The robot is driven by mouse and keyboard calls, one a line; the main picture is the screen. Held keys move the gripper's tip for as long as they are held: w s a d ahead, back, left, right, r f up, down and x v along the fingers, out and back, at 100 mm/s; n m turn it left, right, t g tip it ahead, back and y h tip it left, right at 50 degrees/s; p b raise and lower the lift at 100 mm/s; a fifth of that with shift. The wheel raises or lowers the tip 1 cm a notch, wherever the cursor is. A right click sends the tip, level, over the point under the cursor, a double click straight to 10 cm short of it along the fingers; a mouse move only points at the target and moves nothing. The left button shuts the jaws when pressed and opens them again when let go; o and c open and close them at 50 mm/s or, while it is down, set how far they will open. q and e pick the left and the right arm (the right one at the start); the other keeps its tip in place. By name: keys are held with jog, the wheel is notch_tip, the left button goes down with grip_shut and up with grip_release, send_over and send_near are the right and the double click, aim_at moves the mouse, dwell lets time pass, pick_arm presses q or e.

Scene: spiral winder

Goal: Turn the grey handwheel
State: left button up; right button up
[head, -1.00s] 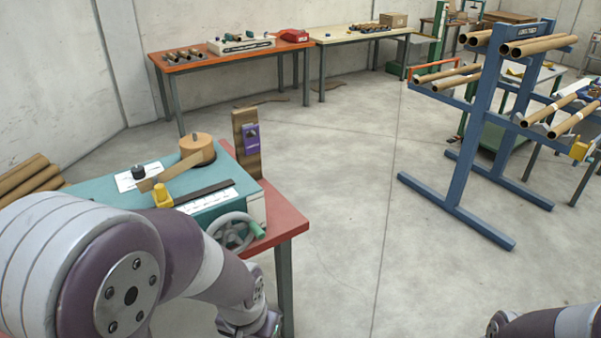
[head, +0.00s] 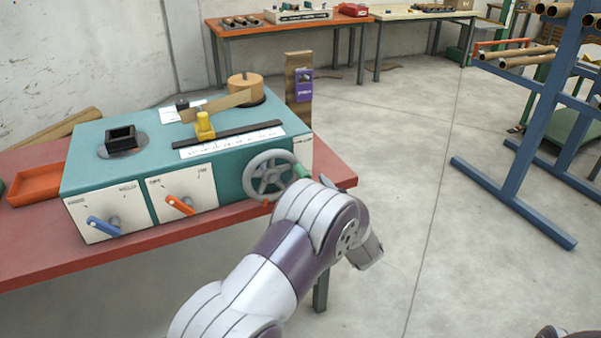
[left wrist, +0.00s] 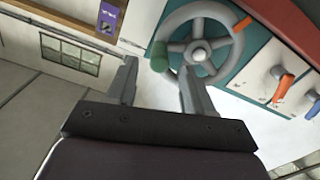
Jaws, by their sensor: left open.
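The grey handwheel (head: 269,175) is on the right end of the front of the teal winder (head: 228,185), with a green handle (head: 301,171) at its right side. In the left wrist view the handwheel (left wrist: 200,38) is ahead of my left gripper, and its green handle (left wrist: 159,57) appears between the two fingers near their tips. My left gripper (left wrist: 158,75) is open, with nothing visibly clamped. In the head view my left arm reaches up beside the wheel, and its fingers are hidden. My right gripper is not seen; only a bit of that arm shows at the lower right corner.
The winder stands on a red table (head: 100,250). Its front has a blue lever (head: 103,226) and an orange lever (head: 180,205). An orange tray (head: 38,185) lies to the left. A blue rack (head: 530,130) stands right; the floor between is clear.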

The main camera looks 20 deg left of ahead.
aim_at(300, 171)
pick_arm(q)
jog(key=x, duration=0.8)
jog(key=shift+w, duration=0.1)
grip_shut()
